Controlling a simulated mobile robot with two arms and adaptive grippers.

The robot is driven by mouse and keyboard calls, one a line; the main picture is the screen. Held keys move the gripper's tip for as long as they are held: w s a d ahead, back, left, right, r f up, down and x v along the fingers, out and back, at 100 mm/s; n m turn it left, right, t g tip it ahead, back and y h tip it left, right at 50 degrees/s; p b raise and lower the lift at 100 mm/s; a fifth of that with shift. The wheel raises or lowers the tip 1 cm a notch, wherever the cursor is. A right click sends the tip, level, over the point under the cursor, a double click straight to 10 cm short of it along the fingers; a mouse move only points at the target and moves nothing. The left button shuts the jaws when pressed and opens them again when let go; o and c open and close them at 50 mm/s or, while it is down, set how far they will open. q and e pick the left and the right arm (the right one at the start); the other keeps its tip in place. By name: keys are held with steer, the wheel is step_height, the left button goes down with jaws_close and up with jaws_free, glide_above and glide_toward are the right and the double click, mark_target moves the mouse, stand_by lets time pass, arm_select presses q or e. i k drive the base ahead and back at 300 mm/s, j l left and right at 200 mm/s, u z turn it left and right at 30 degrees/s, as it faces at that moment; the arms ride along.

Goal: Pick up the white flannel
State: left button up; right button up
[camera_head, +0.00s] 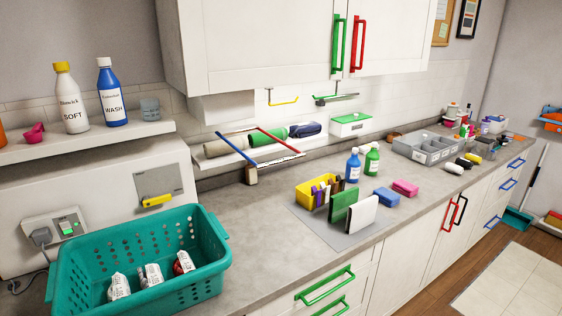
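A rolled cream-white cloth (222,147), which looks like the white flannel, lies at the left end of a low wall shelf under the cupboard. A green roll (268,137) and a navy roll (304,130) lie to its right on the same shelf. A blue bar (236,149) stands in front of the rolls and partly crosses the cream one's right end. A white upright slab (361,215) stands on the worktop beside a green one; I cannot tell if it is cloth. Neither of my grippers is in view.
A teal basket (205,255) with several white-wrapped items fills the front left. A yellow caddy (312,196), bottles and sponges (405,188) stand on the worktop. A grey divided tray (425,150) is farther right. The worktop between basket and grey mat is mostly clear.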

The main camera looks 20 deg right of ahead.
mark_target(361, 214)
steer(key=z, duration=1.25)
